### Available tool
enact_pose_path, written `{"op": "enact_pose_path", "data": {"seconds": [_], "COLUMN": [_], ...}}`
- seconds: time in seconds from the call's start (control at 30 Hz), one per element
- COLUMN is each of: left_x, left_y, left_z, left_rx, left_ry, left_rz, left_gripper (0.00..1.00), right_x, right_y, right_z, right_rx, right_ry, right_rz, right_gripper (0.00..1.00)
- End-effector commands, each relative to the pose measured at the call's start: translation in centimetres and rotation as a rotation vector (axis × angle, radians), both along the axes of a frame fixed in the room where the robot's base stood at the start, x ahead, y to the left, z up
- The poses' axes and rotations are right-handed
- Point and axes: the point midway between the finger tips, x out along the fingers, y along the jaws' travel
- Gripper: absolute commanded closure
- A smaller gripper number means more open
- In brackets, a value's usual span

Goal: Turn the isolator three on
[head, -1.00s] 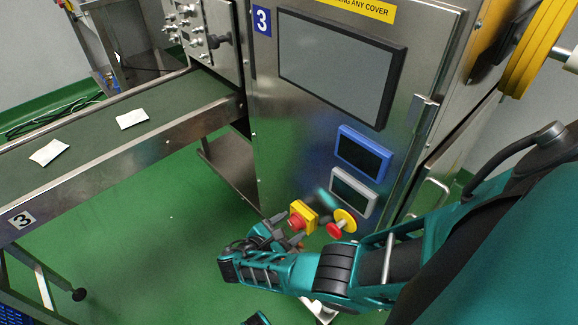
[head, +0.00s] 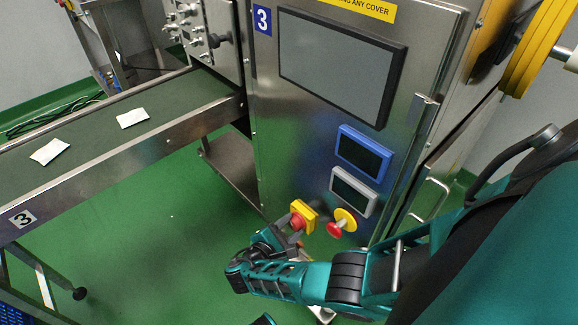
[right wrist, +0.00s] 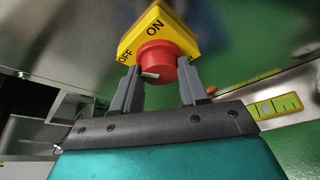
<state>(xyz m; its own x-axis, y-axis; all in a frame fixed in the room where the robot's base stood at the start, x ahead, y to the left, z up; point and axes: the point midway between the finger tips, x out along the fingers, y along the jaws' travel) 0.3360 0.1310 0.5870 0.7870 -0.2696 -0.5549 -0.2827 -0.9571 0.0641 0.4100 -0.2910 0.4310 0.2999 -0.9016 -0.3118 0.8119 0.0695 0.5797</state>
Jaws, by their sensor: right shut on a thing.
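The isolator is a red knob (head: 297,221) on a yellow plate (head: 309,213), low on the front of the steel cabinet marked 3. In the right wrist view the red knob (right wrist: 156,62) stands between my fingers, with a short white mark on its face. The yellow plate (right wrist: 128,46) behind it reads OFF at the left and ON at the top. My right gripper (head: 286,229) is shut on the red knob, reaching it from below left; it also shows in the right wrist view (right wrist: 157,88). My left gripper is not in view.
A red push button (head: 334,230) on a yellow disc sits just right of the isolator. A grey-framed display (head: 353,190), a blue-framed display and a large screen (head: 335,65) are above. A conveyor (head: 100,125) with two white packets runs off left.

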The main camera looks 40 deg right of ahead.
Motion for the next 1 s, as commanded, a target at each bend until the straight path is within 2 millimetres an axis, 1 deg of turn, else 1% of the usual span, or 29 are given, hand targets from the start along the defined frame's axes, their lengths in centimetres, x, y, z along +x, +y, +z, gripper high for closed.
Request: {"op": "enact_pose_path", "data": {"seconds": [0.1, 0.2, 0.53, 0.57, 0.8, 0.83, 1.0], "left_x": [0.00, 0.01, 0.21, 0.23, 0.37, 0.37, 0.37], "left_y": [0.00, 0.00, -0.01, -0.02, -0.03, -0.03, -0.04], "left_z": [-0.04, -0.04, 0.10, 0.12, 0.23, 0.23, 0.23], "left_rx": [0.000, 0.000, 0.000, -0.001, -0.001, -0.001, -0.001], "left_ry": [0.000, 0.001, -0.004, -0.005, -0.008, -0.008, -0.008], "left_rz": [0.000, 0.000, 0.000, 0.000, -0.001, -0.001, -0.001], "left_gripper": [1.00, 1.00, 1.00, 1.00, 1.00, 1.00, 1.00], "right_x": [-0.11, -0.11, -0.07, -0.07, -0.07, -0.06, -0.07], "right_y": [-0.15, -0.16, -0.19, -0.19, -0.11, -0.10, -0.07], "right_z": [-0.08, -0.09, -0.06, -0.06, -0.07, -0.06, -0.06], "right_rx": [0.004, 0.009, 0.010, 0.010, 0.011, 0.011, 0.012], "right_ry": [-0.086, -0.127, -0.140, -0.140, -0.139, -0.139, -0.139], "right_rz": [-0.001, -0.001, -0.001, -0.001, 0.000, 0.000, 0.000], "right_gripper": [0.87, 0.87, 0.87, 0.56, 0.33, 0.31, 0.31]}}
